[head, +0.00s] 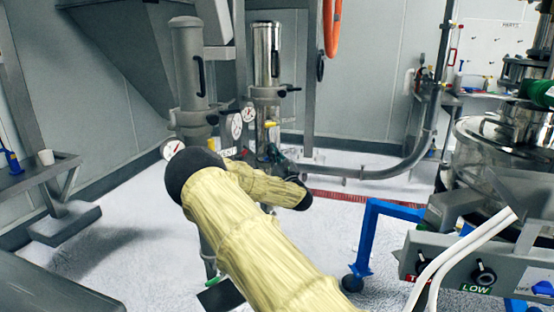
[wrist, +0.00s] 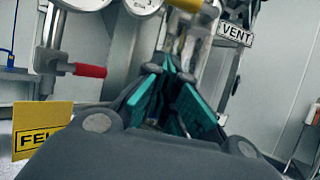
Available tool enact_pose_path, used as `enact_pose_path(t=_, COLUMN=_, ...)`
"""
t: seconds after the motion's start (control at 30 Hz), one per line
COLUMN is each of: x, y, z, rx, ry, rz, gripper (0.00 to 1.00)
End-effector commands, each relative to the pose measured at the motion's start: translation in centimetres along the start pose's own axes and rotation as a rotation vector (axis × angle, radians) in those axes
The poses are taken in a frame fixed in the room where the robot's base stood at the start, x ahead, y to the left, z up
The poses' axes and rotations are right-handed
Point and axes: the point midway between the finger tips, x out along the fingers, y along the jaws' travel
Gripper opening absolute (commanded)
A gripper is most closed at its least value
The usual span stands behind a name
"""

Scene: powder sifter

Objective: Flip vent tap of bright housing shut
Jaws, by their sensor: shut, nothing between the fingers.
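The bright housing (head: 265,50) is the shiny steel cylinder right of a duller grey housing (head: 187,65) in the head view. A small yellow lever (head: 271,125), apparently its vent tap, shows below it beside a small label. In the wrist view a yellow handle (wrist: 186,5) is cut off by the top edge, left of the VENT label (wrist: 235,34). My gripper (wrist: 172,64) is shut and empty, with its teal-padded fingertips just below the yellow handle. Whether they touch it is unclear. In the head view my yellow-sleeved arm hides most of the gripper and lower pipework.
Pressure gauges (head: 237,126) sit close around the tap. A red-handled valve (wrist: 90,71) and a yellow sign (wrist: 40,127) are left of my gripper in the wrist view. A blue frame (head: 372,235) and a control panel (head: 470,265) stand at right.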

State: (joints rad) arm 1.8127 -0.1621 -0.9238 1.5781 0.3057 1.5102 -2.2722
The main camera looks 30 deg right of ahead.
Motion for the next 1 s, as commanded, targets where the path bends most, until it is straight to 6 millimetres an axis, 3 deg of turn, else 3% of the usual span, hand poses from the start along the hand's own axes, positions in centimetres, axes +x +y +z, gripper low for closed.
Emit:
enact_pose_path(t=0.23, x=3.0, y=0.0, z=0.5, rx=0.001, ry=-0.002, rz=0.001, gripper=0.0)
enact_pose_path(t=0.6, x=3.6, y=0.0, z=3.6, rx=0.001, ry=0.0, rz=0.0, gripper=0.0)
enact_pose_path(t=1.0, x=3.7, y=0.0, z=3.9, rx=0.001, ry=0.0, rz=0.0, gripper=0.0)
